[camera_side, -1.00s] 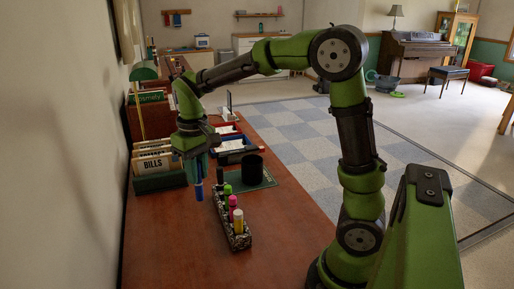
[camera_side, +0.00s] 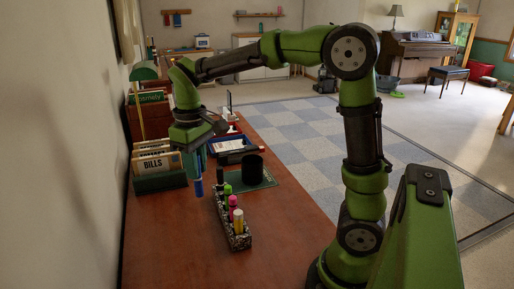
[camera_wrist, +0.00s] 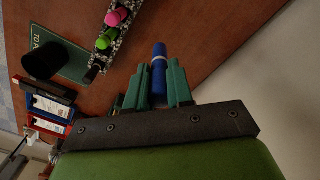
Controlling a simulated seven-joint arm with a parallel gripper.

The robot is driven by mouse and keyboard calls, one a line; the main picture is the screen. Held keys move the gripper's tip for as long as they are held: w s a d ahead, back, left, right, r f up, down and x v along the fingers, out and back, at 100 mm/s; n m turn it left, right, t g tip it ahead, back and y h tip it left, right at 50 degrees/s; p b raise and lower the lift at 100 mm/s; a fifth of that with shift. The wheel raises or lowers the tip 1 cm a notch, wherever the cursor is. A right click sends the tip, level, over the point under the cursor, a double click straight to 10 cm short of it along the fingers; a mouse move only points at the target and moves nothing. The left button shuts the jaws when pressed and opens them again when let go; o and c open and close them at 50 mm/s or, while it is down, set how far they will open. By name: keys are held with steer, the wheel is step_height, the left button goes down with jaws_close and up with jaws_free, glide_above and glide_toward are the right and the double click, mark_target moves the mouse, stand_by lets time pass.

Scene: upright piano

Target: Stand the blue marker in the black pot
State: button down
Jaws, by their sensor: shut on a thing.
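The blue marker (camera_side: 198,188) is held between the green fingers of my gripper (camera_side: 196,165). It hangs roughly upright above the desk, left of the marker box. In the wrist view the blue marker (camera_wrist: 159,72) sticks out past the fingertips of my gripper (camera_wrist: 159,85), which are shut on it. The black pot (camera_side: 252,169) stands upright on a green mat (camera_side: 268,180), to the right of my gripper and apart from it. The pot also shows in the wrist view (camera_wrist: 44,62) at upper left.
A speckled box (camera_side: 238,241) holding several markers stands in front of the pot. A file holder marked BILLS (camera_side: 160,180) stands left of my gripper, by the wall. A blue tray (camera_side: 228,146) lies behind the pot. The desk's front (camera_side: 180,250) is clear.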

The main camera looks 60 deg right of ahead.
steer(key=shift+r, duration=0.95)
steer(key=w+d, duration=0.3)
steer(key=d, duration=0.8)
glide_above(252, 170)
steer(key=d, duration=0.2)
step_height(252, 170, down, 6)
steer(key=shift+w+d+r, duration=0.1)
steer(key=shift+w+r, duration=0.05)
steer(key=shift+r, duration=0.1)
step_height(252, 170, down, 8)
steer(key=shift+f, duration=0.25)
